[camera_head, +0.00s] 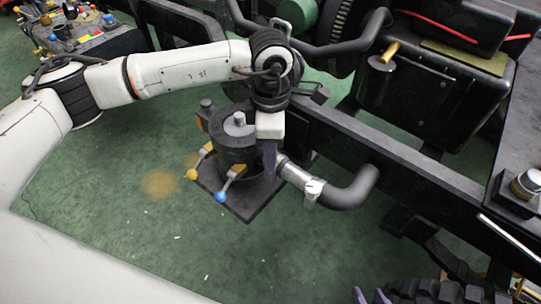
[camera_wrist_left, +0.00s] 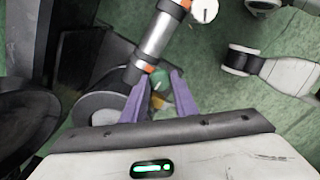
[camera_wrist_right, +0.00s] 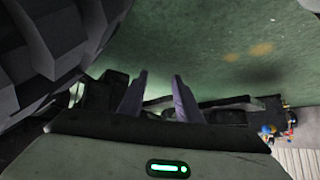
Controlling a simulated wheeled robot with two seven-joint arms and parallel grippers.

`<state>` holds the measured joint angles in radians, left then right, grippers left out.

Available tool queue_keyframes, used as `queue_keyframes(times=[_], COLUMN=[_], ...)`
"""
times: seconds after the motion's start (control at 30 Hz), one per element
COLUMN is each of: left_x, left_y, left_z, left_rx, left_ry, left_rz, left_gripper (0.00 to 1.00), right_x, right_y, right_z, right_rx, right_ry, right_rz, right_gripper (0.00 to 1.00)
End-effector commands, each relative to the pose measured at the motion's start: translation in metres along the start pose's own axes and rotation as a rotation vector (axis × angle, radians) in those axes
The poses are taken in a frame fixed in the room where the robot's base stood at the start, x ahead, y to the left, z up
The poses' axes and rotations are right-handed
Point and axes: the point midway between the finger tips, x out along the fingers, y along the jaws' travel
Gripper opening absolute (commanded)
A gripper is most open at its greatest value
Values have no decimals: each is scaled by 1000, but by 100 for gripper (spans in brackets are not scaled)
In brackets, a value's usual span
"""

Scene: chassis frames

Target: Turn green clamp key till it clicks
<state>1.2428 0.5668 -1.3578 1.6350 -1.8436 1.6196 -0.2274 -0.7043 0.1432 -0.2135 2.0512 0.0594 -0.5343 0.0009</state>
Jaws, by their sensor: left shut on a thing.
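The green clamp key (camera_wrist_left: 160,80) shows in the left wrist view between the purple fingers of my left gripper (camera_wrist_left: 161,90), beside the lower end of a silver tube (camera_wrist_left: 155,42) with orange bands. My left gripper (camera_head: 270,157) is shut on the key. In the head view the gripper comes down beside a dark cylindrical housing (camera_head: 236,140), and the key is hidden there. My right gripper (camera_wrist_right: 156,85) is open and empty in the right wrist view. Only its purple fingertips (camera_head: 371,296) show at the bottom edge of the head view.
Levers with a yellow knob (camera_head: 192,174) and a blue knob (camera_head: 221,196) stick out in front of the housing. A curved dark pipe (camera_head: 352,190) extends right from the silver tube. Dark chassis beams (camera_head: 400,170) run behind. Green floor (camera_head: 130,225) is clear at left.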

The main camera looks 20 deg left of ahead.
Motion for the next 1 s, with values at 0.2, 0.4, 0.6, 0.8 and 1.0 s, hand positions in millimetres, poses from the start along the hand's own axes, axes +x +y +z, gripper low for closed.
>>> queue_keyframes(times=[0.2,0.4,0.6,0.8,1.0], left_x=[2,2,1,0,-1], left_y=[1,0,0,0,0], left_z=[0,0,0,0,0], left_rx=[205,384,531,630,683], left_ry=[-2,-1,-2,-1,-1], left_rz=[3,3,3,2,2], left_gripper=[4,4,4,4,4], right_x=[9,12,13,13,15], right_y=[2,0,-1,-3,-4], right_z=[3,4,10,10,9], right_rx=[6,19,32,47,57], right_ry=[20,36,39,49,54], right_rz=[-3,-8,-12,-15,-16], right_gripper=[31,31,31,31,31])
